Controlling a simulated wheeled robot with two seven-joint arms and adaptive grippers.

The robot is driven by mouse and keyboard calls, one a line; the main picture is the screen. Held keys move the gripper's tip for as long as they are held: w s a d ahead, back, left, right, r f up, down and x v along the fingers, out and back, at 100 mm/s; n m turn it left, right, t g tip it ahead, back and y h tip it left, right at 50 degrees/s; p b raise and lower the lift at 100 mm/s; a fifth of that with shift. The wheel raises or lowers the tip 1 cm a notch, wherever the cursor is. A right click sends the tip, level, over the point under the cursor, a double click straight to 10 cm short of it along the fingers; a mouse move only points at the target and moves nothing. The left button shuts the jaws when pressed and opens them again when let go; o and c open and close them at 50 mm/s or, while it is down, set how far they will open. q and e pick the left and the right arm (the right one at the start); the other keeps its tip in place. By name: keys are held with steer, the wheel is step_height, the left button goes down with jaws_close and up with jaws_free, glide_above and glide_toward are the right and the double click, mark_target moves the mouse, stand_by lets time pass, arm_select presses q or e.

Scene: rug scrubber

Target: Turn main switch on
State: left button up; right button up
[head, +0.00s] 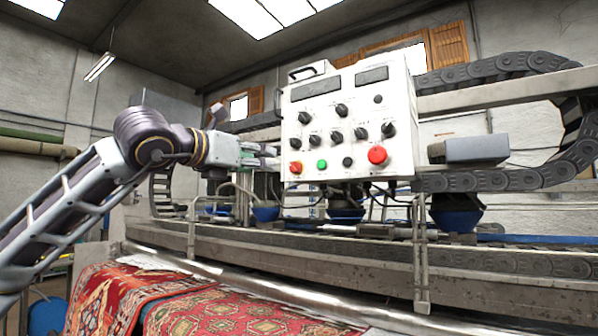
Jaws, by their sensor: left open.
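A white control box (330,118) stands in the middle of the head view, with several black knobs, two dark displays and coloured controls. At its lower left is a small red and yellow switch (296,167), which looks like the main switch. My left gripper (268,156) is open at the left edge of the box, a little left of the red and yellow switch. Its fingers point right, towards the panel. Whether the fingertips touch the box cannot be told. My right gripper is not in view.
A green button (322,164), a black knob (347,162) and a large red button (377,155) share the switch's row. A metal machine frame (330,246) with blue brushes runs behind and below. Patterned red rugs (215,308) lie in front.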

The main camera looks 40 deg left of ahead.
arm_select(q)
steer(key=shift+a, duration=0.1)
steer(key=shift+w, duration=0.2)
steer(key=p, duration=0.1)
glide_toward(291, 168)
steer(key=shift+w+a+r+p, duration=0.15)
steer(key=shift+w+p, duration=0.45)
steer(key=shift+w, duration=1.45)
steer(key=shift+w+a+p, duration=0.2)
steer(key=shift+w+p, duration=0.15)
steer(key=shift+w, duration=1.85)
steer(key=shift+w+a, duration=0.1)
steer(key=shift+w, duration=0.45)
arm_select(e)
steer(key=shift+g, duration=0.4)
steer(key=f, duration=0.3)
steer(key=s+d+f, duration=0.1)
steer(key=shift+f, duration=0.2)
